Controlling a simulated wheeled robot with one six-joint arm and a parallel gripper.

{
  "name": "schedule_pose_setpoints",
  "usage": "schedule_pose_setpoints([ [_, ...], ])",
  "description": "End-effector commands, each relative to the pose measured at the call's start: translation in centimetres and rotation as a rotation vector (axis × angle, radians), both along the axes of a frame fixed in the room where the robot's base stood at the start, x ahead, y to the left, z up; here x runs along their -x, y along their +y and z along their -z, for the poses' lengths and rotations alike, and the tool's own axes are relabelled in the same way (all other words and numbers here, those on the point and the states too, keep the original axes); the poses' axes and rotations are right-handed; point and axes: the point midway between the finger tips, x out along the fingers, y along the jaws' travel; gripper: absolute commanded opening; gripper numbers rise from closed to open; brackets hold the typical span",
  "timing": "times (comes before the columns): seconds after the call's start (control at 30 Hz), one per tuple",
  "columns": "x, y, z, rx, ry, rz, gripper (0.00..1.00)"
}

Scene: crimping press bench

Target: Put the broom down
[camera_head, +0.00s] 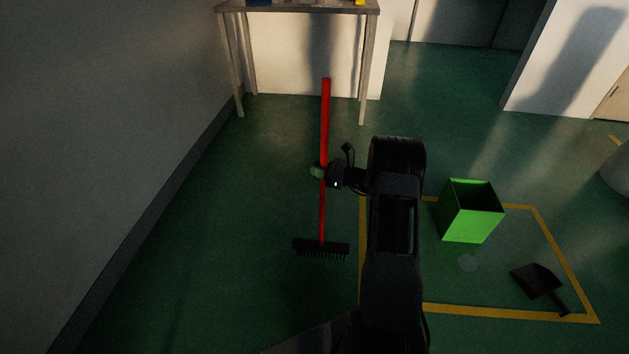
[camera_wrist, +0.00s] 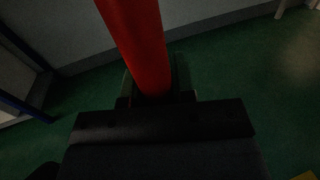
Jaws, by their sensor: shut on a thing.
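The broom has a long red handle (camera_head: 325,120) and a dark bristled head (camera_head: 321,248). It stands close to upright in the head view, handle up and bristles down. My gripper (camera_head: 320,173) is shut on the handle around its middle. In the wrist view the red handle (camera_wrist: 138,40) rises between the fingers (camera_wrist: 153,85) and leaves the picture at the top. The gripper hides a short part of the handle. I cannot tell whether the bristles touch the floor.
A table (camera_head: 300,8) stands behind the broom. A green bin (camera_head: 470,225) and a dark dustpan (camera_head: 538,282) are inside a yellow floor outline (camera_head: 500,314) at right. A wall (camera_head: 120,120) runs along the left. Green floor (camera_head: 220,240) between wall and broom is clear.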

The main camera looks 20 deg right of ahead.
Motion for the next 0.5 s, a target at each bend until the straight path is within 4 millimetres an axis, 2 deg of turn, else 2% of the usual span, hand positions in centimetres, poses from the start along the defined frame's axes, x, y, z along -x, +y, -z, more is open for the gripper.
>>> schedule_pose_setpoints([
  [0.37, -1.0, 0.7, 1.2, 0.000, -0.004, -0.002, 0.00],
  [0.5, -1.3, 0.9, 3.0, -0.001, -0.003, -0.001, 0.00],
])
